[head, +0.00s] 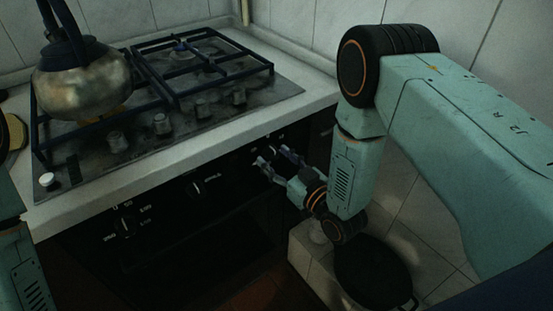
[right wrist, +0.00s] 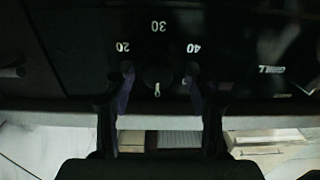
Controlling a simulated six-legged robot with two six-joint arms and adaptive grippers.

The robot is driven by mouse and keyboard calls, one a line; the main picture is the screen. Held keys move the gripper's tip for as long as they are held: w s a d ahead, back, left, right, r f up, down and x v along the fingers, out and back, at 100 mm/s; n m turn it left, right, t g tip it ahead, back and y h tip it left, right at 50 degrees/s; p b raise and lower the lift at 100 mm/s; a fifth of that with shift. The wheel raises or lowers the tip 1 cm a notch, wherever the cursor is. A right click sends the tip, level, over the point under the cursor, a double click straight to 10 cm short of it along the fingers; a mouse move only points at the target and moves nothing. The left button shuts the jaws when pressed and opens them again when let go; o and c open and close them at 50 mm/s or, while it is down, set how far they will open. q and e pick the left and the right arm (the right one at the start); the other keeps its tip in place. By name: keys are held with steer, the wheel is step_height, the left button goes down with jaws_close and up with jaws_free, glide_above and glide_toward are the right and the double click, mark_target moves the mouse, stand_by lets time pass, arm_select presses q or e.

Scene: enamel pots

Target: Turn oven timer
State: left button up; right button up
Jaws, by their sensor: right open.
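The oven timer is a dark round knob (right wrist: 157,79) with a pale pointer mark, on the black oven panel. White numbers 20, 30 and 40 surround it in the right wrist view. My right gripper (right wrist: 158,73) is open, with one finger on each side of the knob. I cannot tell whether the fingers touch it. In the head view my right gripper (head: 275,157) reaches the right end of the oven front (head: 160,212), and the timer knob is hard to make out there. My left gripper is not in view; only part of my left arm shows at the left edge.
A metal kettle (head: 83,82) stands on the left of the gas hob (head: 205,105). Two other dark knobs (head: 195,188) (head: 125,223) sit on the oven panel to the left. A dark pot (head: 372,272) stands on a pale tiled ledge below my right arm.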

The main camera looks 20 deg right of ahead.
steer(key=shift+w+d, duration=0.1)
steer(key=shift+w, duration=0.15)
steer(key=shift+r, duration=0.1)
steer(key=shift+a, duration=0.2)
steer(key=shift+c, duration=0.3)
steer(key=shift+d, duration=0.2)
steer(key=c, duration=1.1)
